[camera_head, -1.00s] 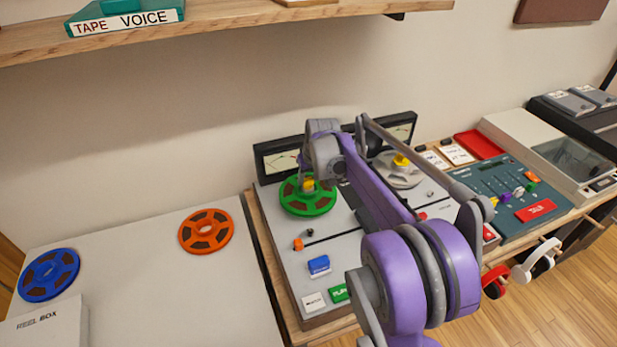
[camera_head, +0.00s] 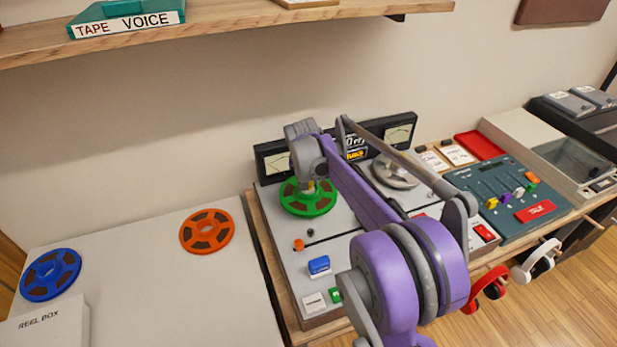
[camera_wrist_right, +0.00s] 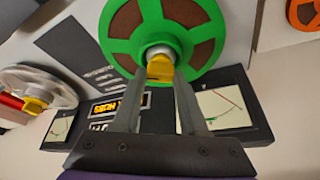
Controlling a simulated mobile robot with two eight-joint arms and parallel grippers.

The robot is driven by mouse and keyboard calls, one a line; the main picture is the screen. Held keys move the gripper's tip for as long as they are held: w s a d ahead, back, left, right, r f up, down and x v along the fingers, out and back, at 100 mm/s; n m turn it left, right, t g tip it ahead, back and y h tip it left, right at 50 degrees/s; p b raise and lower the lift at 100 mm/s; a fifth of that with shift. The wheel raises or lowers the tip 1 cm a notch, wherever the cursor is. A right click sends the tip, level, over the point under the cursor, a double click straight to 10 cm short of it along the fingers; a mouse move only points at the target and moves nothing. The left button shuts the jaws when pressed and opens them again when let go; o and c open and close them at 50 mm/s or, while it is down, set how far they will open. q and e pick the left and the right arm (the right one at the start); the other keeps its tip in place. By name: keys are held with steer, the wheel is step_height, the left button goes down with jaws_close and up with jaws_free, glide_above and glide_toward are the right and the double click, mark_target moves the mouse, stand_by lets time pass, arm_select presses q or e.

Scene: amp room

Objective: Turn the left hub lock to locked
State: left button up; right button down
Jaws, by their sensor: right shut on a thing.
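The left hub lock (camera_wrist_right: 160,68) is a yellow knob at the centre of the green reel (camera_wrist_right: 192,50) in the right wrist view. In the head view the green reel (camera_head: 308,201) sits on the left of the tape machine (camera_head: 330,245). My right gripper (camera_wrist_right: 158,82) has its two fingers around the yellow knob, shut on it. In the head view my right gripper (camera_head: 309,184) is above the reel's hub, and the arm hides part of the machine. A second yellow hub lock (camera_wrist_right: 36,105) sits on the grey reel at the right of the machine. My left gripper is not in view.
An orange reel (camera_head: 206,231) and a blue reel (camera_head: 50,275) lie on the white table (camera_head: 150,300), near a reel box (camera_head: 45,325). A mixer (camera_head: 515,205) stands right of the machine. Two meters sit behind the reels. A shelf (camera_head: 240,30) runs above.

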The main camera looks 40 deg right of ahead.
steer(key=m+g, duration=0.1)
steer(key=m, duration=0.2)
steer(key=m+g+h+p, duration=0.1)
steer(key=m, duration=0.2)
steer(key=shift+w+a+r+m, duration=0.1)
steer(key=shift+w+m, duration=0.1)
steer(key=shift+m, duration=0.1)
steer(key=m+g+p, duration=0.1)
steer(key=m+g, duration=0.1)
steer(key=m, duration=0.3)
steer(key=shift+w+m+p, duration=0.1)
steer(key=shift+m+p, duration=0.2)
steer(key=shift+p, duration=0.1)
steer(key=shift+g, duration=0.3)
steer(key=shift+c, duration=2.2)
jaws_free()
steer(key=v, duration=1)
steer(key=shift+r+p, duration=0.35)
steer(key=shift+p, duration=0.1)
steer(key=shift+a, duration=0.1)
